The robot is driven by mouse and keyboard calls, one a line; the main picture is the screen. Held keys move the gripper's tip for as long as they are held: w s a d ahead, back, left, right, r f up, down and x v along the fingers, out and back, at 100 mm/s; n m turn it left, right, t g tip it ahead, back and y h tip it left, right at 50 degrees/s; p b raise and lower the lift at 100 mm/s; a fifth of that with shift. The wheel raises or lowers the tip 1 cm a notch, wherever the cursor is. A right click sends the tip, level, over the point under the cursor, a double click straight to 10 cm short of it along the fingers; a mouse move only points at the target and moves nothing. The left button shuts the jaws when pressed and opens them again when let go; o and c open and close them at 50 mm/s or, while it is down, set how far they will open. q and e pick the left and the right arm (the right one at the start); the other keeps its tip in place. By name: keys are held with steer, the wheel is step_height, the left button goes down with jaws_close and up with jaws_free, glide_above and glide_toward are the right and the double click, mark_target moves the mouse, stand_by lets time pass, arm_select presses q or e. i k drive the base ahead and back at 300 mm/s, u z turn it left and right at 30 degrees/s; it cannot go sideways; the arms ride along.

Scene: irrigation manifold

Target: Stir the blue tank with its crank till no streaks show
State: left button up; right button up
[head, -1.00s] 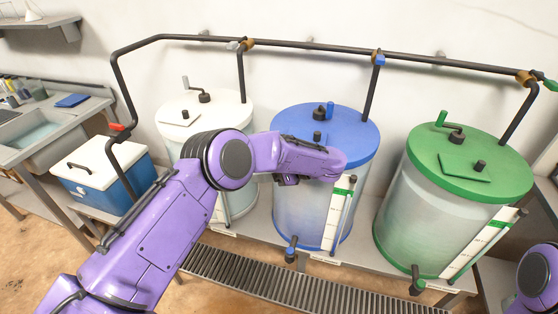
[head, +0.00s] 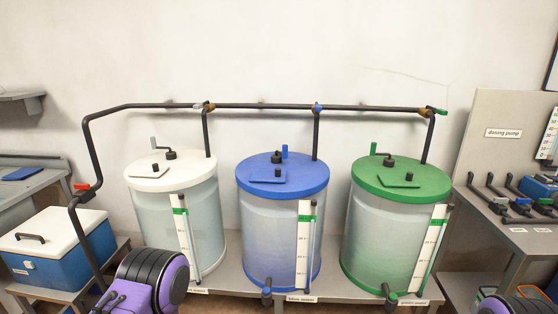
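The blue tank (head: 262,238) stands in the middle of the bench between a white-lidded tank and a green tank. Its blue lid (head: 310,181) carries a crank (head: 285,152) with a blue upright handle on a dark hub. A small hatch with a dark knob (head: 278,172) lies at the lid's front. The liquid looks hazy blue through the wall; I cannot tell whether streaks show. A purple part of my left arm is at the bottom left, and its gripper is out of view. A small purple part of my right arm is at the bottom right corner, its gripper also out of view.
The white-lidded tank (head: 150,215) and green tank (head: 372,235) flank the blue one. A dark pipe (head: 260,106) runs behind and above them. A blue cooler (head: 75,253) stands left. The dosing pump bench (head: 500,218) is right. Space above the lids is clear.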

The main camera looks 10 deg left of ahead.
mark_target(284, 155)
steer(key=u, duration=0.6)
steer(key=i, duration=0.85)
steer(key=z, duration=0.3)
